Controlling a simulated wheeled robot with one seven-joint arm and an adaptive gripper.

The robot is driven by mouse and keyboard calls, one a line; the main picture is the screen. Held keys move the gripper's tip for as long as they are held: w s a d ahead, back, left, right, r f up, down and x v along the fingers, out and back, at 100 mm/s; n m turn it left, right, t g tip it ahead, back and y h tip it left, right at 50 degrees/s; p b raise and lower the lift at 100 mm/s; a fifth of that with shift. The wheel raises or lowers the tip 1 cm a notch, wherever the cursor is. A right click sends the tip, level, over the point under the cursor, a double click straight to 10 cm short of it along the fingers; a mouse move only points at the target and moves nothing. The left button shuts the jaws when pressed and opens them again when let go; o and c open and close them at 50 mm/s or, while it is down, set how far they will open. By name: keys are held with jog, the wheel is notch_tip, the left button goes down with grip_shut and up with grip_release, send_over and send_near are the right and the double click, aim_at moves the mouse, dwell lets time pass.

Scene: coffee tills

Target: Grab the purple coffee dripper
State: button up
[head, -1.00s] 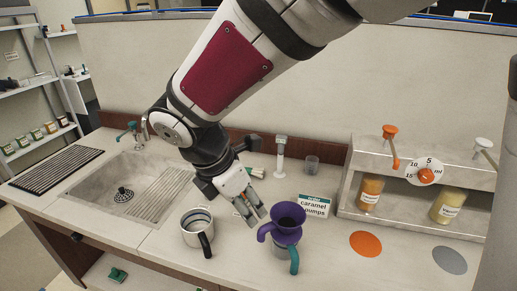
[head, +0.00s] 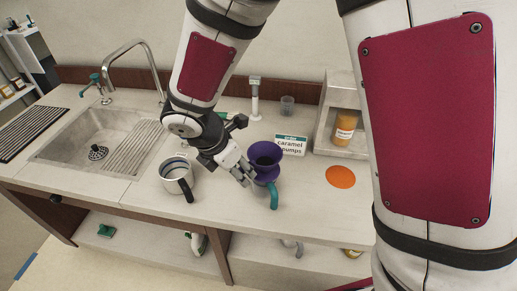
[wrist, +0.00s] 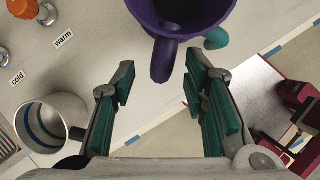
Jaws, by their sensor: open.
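The purple coffee dripper (head: 265,153) sits on a cup with a teal handle (head: 273,196) on the counter. My gripper (head: 247,175) is just left of the dripper, fingers pointing at it. In the wrist view the dripper (wrist: 205,22) is at the top centre, its purple handle (wrist: 163,60) pointing down toward the gap between the fingertips. My gripper (wrist: 160,75) is open, with teal pads apart on both sides of the handle line and nothing held. The cup's teal handle (wrist: 216,39) shows to the right. Whether a finger touches the dripper cannot be told.
A metal pitcher (head: 175,168) with a dark handle stands left of my gripper. The caramel pumps sign (head: 291,145) is behind the dripper. An orange disc (head: 340,177) lies to the right, and the sink (head: 85,150) is at left. The counter's front is clear.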

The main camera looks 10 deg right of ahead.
jog(key=shift+x, duration=0.85)
jog(key=shift+c, duration=0.5)
jog(key=shift+r, duration=0.1)
grip_shut()
jog(key=shift+r, duration=0.1)
